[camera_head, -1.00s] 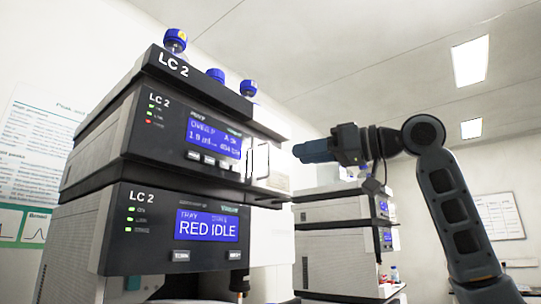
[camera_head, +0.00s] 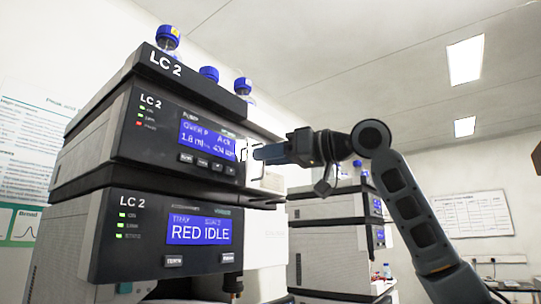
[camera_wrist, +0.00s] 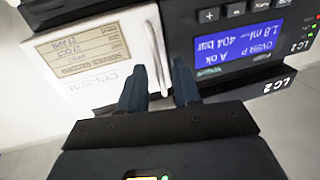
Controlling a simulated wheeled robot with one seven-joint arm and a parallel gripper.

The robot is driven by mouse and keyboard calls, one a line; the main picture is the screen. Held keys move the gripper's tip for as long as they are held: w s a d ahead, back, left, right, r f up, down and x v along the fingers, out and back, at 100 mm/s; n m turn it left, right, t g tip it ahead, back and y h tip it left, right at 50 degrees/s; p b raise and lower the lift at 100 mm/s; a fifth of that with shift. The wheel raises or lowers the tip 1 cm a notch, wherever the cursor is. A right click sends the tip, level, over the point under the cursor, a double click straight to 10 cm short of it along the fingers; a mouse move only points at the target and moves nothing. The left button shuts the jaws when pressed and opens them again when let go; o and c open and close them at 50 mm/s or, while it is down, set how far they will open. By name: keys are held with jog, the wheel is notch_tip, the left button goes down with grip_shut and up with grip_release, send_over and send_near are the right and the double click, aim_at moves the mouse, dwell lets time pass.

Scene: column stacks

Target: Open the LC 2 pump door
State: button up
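The upper LC 2 module is the pump unit (camera_head: 180,135), with a blue display reading a flow and pressure. Its pump door (camera_wrist: 90,52) is a white panel beside the display, carrying a label, and looks closed. In the head view part of the door (camera_head: 270,180) shows below my gripper. A slim upright handle (camera_wrist: 155,62) stands on the door's edge nearest the display. My gripper (camera_wrist: 160,68) is open, with its two dark fingers apart on either side of the handle. I cannot tell whether they touch it. In the head view the fingertips are at the door's front.
Blue-capped bottles (camera_head: 168,37) stand on top of the stack. Another instrument stack (camera_head: 335,235) stands behind, to the right. The space in front of the door is otherwise clear.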

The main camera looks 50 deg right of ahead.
grip_shut()
dwell(1.4)
